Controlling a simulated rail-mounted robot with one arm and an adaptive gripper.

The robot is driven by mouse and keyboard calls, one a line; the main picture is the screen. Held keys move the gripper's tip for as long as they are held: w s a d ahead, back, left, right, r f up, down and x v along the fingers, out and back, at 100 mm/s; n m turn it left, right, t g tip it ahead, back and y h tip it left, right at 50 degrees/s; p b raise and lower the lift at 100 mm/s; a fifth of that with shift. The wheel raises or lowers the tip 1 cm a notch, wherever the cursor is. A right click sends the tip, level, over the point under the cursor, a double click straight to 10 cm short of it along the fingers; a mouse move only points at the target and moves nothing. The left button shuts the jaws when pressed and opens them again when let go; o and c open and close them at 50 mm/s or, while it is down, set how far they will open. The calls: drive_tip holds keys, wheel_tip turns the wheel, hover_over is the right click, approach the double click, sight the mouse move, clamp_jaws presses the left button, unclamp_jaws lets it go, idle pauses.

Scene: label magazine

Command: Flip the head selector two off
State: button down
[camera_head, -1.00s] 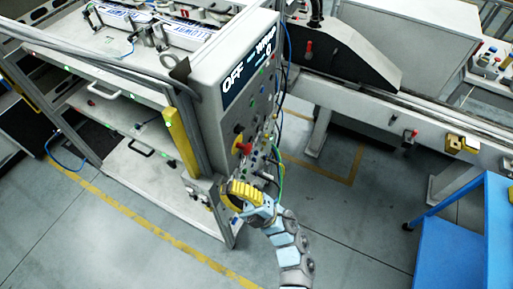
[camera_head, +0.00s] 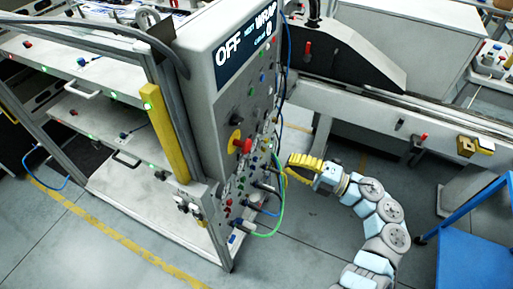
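The control panel (camera_head: 208,110) stands on the end of the machine, its face turned to the right and seen at a steep angle. Its display (camera_head: 243,45) shows "OFF", "WRAP" and a count of 0. Several small knobs, switches and lamps cover the face; I cannot tell which is head selector two. My gripper (camera_head: 292,168), with yellow fingers, is at the right of the panel's lower half, pointing left towards it. I see no clear contact with a switch. One finger hides the other, so the opening is not clear.
A red emergency button (camera_head: 242,145) on a yellow plate sticks out of the panel. Green (camera_head: 268,235) and blue cables loop from its lower part, close to my gripper. A conveyor beam (camera_head: 400,120) runs behind. A blue cart (camera_head: 465,240) stands at the right. The floor between is open.

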drive_tip(key=d, duration=0.2)
drive_tip(key=h, duration=0.1)
drive_tip(key=shift+w+d+f+t+b, duration=0.3)
drive_tip(key=shift+w+d+t+b, duration=0.05)
drive_tip(key=shift+w+d+t, duration=0.05)
drive_tip(key=shift+a, duration=0.1)
drive_tip(key=p+x, duration=0.1)
drive_tip(key=x, duration=1.3)
